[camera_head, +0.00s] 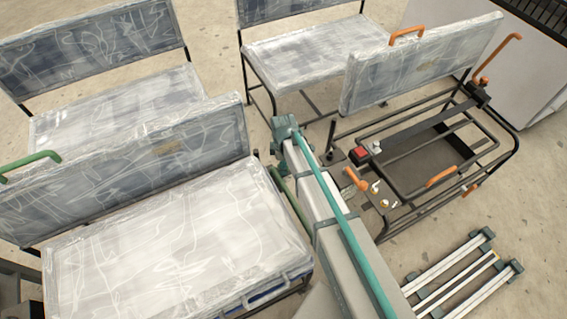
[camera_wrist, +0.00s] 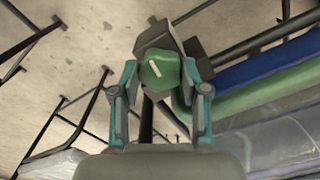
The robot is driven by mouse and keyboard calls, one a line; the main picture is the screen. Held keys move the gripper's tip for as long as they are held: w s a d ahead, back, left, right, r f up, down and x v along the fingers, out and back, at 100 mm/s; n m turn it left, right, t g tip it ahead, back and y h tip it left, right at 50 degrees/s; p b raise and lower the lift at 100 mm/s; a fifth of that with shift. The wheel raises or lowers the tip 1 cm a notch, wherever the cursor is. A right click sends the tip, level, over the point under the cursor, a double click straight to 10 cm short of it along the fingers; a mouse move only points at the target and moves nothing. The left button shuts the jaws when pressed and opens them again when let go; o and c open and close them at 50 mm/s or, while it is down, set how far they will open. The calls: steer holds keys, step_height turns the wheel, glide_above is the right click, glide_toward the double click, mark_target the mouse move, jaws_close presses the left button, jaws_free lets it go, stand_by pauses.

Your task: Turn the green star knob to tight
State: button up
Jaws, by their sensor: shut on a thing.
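The green star knob (camera_wrist: 158,72) sits at the centre of the wrist view, on a dark bracket and post. No label for tight can be read.
Plastic-wrapped seats (camera_head: 185,225) stand left and behind. A bare black seat frame (camera_head: 430,150) with orange handles is on the right. Silver rails (camera_head: 462,275) lie on the floor at lower right. In the wrist view, blue and green seat edges (camera_wrist: 260,90) lie close on the right.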

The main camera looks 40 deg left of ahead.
steer(key=shift+m, duration=0.6)
steer(key=o, duration=1.1)
steer(key=shift+o, duration=0.2)
steer(key=shift+s, duration=0.1)
